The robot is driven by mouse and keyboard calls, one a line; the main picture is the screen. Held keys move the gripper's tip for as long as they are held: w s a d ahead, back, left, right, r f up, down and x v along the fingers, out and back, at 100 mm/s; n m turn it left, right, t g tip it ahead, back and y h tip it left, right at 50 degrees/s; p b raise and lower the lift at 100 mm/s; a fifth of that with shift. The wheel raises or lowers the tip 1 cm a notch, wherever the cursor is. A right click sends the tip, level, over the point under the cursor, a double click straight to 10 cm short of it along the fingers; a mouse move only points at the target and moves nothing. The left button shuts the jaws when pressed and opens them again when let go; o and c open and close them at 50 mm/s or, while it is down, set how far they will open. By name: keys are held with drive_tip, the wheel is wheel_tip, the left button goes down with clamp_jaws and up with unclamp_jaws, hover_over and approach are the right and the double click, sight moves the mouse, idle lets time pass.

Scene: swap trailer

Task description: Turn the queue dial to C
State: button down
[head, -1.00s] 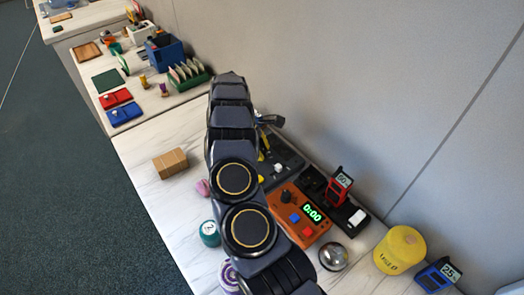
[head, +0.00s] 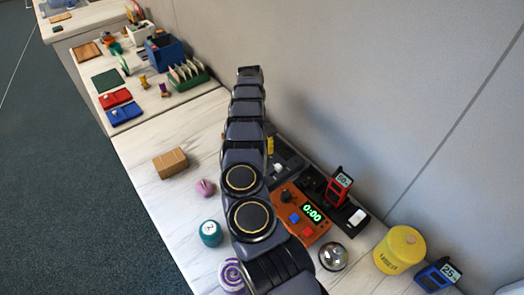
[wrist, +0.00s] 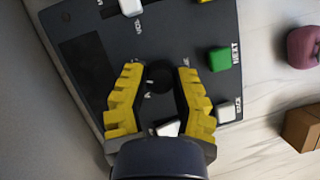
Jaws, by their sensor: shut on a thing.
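The queue panel (head: 290,163) is a dark grey box at the back of the table, partly hidden by my arm in the head view. In the wrist view the panel (wrist: 110,50) fills the middle. Its small black dial (wrist: 158,78) sits between the yellow fingers of my gripper (wrist: 159,73), which is shut on it. Small white letters stand around the dial, too small to read surely. A green button (wrist: 220,59) marked NEXT is right of the dial. The dial's pointer direction cannot be told.
White controls (wrist: 168,128) and (wrist: 226,112) lie close to the fingers. An orange timer box (head: 300,215) adjoins the panel. A pink object (head: 204,188), a teal object (head: 210,233) and a cardboard box (head: 170,163) stand on the table. The wall is close behind.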

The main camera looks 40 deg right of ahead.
drive_tip(key=shift+s+f+m+y, duration=0.15)
drive_tip(key=shift+m+y, duration=0.45)
drive_tip(key=shift+m, duration=0.9)
drive_tip(key=shift+t, duration=0.3)
drive_tip(key=c, duration=0.7)
unclamp_jaws()
drive_tip(key=shift+r, duration=0.2)
drive_tip(key=shift+w+d+r, duration=0.25)
drive_tip(key=shift+w+r, duration=0.1)
drive_tip(key=shift+r, duration=0.2)
drive_tip(key=r, duration=0.8)
drive_tip(key=shift+w+d+r, duration=0.1)
drive_tip(key=shift+w+r, duration=0.1)
